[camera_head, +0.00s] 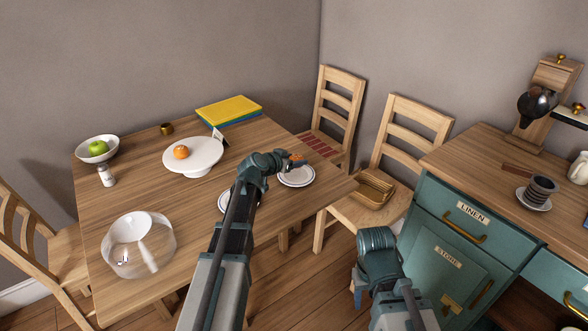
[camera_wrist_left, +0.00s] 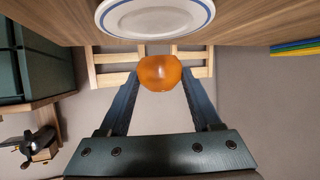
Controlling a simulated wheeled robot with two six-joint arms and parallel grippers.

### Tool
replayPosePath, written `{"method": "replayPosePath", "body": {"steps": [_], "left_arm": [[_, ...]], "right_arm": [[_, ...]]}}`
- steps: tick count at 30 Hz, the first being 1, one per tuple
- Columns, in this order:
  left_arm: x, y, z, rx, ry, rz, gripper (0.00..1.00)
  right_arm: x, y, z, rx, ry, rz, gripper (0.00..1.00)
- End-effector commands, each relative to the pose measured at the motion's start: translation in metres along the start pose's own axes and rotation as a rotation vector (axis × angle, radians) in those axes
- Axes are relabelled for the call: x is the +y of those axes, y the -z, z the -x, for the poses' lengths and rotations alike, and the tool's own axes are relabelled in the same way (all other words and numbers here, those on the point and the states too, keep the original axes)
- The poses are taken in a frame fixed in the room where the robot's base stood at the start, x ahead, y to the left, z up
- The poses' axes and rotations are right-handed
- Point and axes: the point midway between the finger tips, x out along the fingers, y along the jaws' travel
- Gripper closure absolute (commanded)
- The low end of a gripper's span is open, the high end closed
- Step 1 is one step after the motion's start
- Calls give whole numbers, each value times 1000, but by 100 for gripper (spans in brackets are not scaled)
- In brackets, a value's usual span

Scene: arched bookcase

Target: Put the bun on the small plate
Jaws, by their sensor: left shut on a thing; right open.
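My left gripper (camera_head: 292,161) is shut on an orange-brown bun (camera_head: 299,158), which also shows between the two fingers in the left wrist view (camera_wrist_left: 160,73). The gripper holds it above the table's right side, close to a small white plate (camera_head: 297,179) with a blue rim line. A white plate with a blue line fills the top of the left wrist view (camera_wrist_left: 155,18), apart from the bun. Another plate (camera_head: 224,202) is partly hidden behind my left arm. My right gripper (camera_head: 357,288) is low by the teal desk, open, mostly hidden by its wrist.

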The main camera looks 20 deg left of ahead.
Motion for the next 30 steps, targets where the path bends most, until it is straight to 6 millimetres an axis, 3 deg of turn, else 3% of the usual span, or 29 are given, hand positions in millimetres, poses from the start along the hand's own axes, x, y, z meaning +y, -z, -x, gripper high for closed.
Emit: {"method": "replayPosePath", "body": {"steps": [10, 23, 24, 28, 30], "left_arm": [[0, -33, -15, 0, 0, 0, 90], [0, -36, -16, 0, 0, 0, 90], [0, -34, -16, 0, 0, 0, 30], [0, -34, -16, 0, 0, 0, 6], [0, -34, -16, 0, 0, 0, 5]], "right_arm": [[-3, 2, -36, 0, 0, 0, 50], [-4, 2, -39, 0, 0, 0, 50], [-4, 2, -38, 0, 0, 0, 50], [-4, 2, -37, 0, 0, 0, 50], [-4, 2, -37, 0, 0, 0, 50]]}}
